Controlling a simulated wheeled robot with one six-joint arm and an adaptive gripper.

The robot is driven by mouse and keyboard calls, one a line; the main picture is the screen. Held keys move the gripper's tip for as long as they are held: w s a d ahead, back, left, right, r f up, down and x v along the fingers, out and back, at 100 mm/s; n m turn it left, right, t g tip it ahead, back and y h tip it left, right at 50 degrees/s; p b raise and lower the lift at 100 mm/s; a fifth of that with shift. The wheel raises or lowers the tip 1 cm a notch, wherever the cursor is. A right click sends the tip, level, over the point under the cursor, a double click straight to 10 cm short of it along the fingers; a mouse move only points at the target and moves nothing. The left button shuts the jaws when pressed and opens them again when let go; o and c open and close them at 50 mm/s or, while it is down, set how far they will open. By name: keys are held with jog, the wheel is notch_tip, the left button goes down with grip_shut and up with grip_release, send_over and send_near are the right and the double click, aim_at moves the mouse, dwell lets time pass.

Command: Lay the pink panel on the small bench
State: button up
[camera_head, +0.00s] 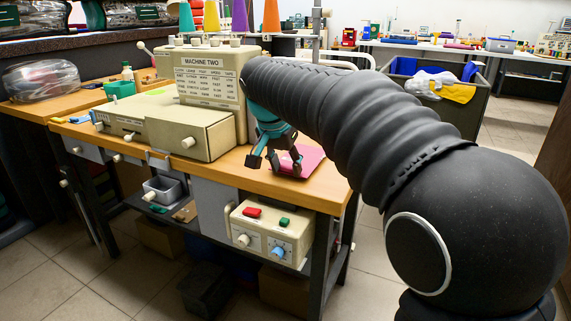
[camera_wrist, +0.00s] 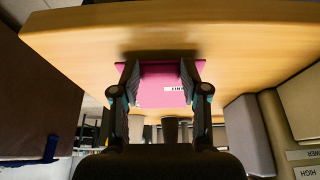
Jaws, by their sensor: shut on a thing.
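The pink panel (camera_head: 303,158) lies or hovers at the right end of the wooden machine table (camera_head: 225,170). I cannot tell whether it touches the top. My gripper (camera_head: 276,163) is at the panel's left side, partly hidden by my arm. In the wrist view the panel (camera_wrist: 163,88) shows between the two fingers, with a small white label on it, and the fingers are shut on it. The wooden top (camera_wrist: 240,40) fills the area beyond it. A lower wooden bench (camera_head: 40,105) stands at the left; I cannot tell which surface is the small bench.
A beige sewing machine marked MACHINE TWO (camera_head: 209,85) stands on the table, left of my gripper. A control box (camera_head: 270,232) hangs under its front edge. A grey bin with cloths (camera_head: 455,95) stands behind at the right. A clear bag (camera_head: 40,80) sits on the left bench.

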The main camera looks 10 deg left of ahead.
jog(key=shift+f+b, duration=0.4)
jog(key=shift+f, duration=0.2)
dwell(0.4)
jog(key=o, duration=1.6)
jog(key=shift+r, duration=0.15)
jog(key=shift+p+v, duration=1.75)
jog(key=shift+v, duration=0.55)
jog(key=shift+s+r, duration=0.1)
jog(key=shift+r, duration=0.95)
